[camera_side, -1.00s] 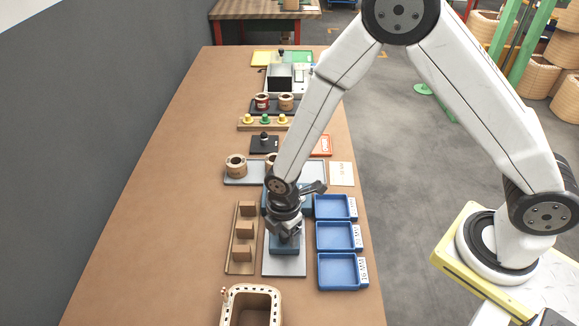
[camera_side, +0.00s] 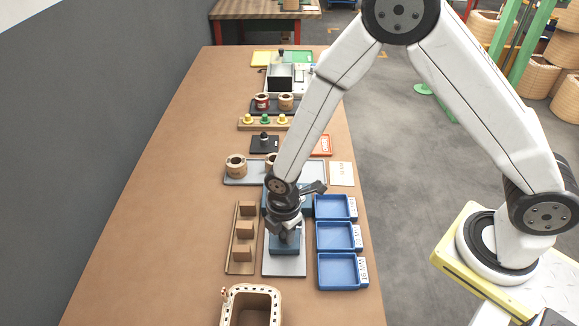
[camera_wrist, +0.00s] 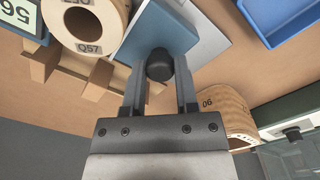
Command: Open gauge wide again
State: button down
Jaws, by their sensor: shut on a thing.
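The gauge is a blue block (camera_side: 285,247) on a light grey plate (camera_side: 284,269), low in the middle of the side view. In the wrist view its blue part (camera_wrist: 152,28) lies beyond my fingertips. My gripper (camera_side: 286,232) is right over the gauge. In the wrist view my gripper (camera_wrist: 160,75) is shut on a dark rounded knob (camera_wrist: 160,63), which sits between the two fingers against the blue part. The arm and gripper hide much of the gauge in the side view, so I cannot tell its jaw width.
Blue trays (camera_side: 336,236) stand close on the right. A wooden rack (camera_side: 242,238) stands close on the left. A coil marked Q57 (camera_wrist: 87,46) is near my gripper in the wrist view. A pale bin (camera_side: 228,308) stands in front. The table's left side is bare.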

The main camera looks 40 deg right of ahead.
jog(key=shift+a, duration=0.1)
dwell(0.7)
jog(key=shift+s+a, duration=1.05)
jog(key=shift+s, duration=0.05)
jog(key=shift+c, duration=1.8)
grip_release()
jog(key=shift+r, duration=0.15)
notch_tip(320, 180, up, 8)
jog(key=shift+f, duration=0.2)
jog(key=shift+d, duration=0.15)
